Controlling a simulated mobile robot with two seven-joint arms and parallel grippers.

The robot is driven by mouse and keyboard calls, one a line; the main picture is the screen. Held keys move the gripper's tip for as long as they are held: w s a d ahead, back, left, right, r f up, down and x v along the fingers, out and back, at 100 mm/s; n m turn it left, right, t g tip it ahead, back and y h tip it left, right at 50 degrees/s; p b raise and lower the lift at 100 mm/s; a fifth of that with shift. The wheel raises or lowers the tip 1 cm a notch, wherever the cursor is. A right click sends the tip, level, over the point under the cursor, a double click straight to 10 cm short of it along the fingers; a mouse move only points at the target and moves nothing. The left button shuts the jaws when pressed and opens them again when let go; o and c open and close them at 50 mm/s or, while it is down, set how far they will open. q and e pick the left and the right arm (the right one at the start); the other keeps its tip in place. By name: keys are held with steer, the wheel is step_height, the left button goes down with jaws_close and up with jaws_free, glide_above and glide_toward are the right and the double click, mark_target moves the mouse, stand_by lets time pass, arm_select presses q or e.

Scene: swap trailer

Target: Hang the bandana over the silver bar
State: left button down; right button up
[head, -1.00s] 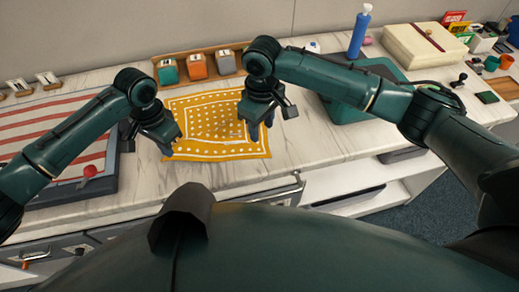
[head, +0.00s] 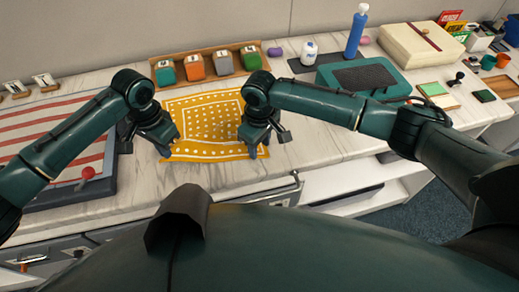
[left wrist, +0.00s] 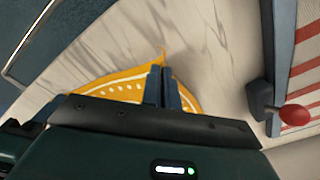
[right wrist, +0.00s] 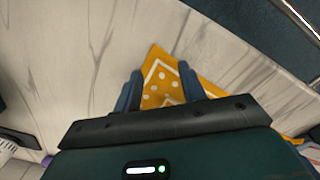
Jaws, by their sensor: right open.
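The yellow bandana (head: 205,112) with white dots and border lines lies spread on the marble counter. My left gripper (head: 168,142) is at its left side; in the left wrist view its fingers (left wrist: 162,86) are close together on a raised fold near a corner. My right gripper (head: 253,146) is at its near right corner; in the right wrist view its fingers (right wrist: 158,82) are apart, with the corner (right wrist: 160,75) between them. A silver bar (head: 297,188) runs along the counter's front edge, partly hidden by my body; it also shows in the left wrist view (left wrist: 22,45).
A wooden rack of colored blocks (head: 207,67) stands behind the bandana. A striped board with a red-knobbed lever (head: 88,173) is at left. A teal tray (head: 325,82), blue bottle (head: 357,32) and cream box (head: 420,45) are at right. Counter before the bandana is clear.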

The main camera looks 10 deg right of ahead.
steer(key=shift+f, duration=0.1)
jaws_close()
stand_by(0.9)
steer(key=shift+r, duration=2.55)
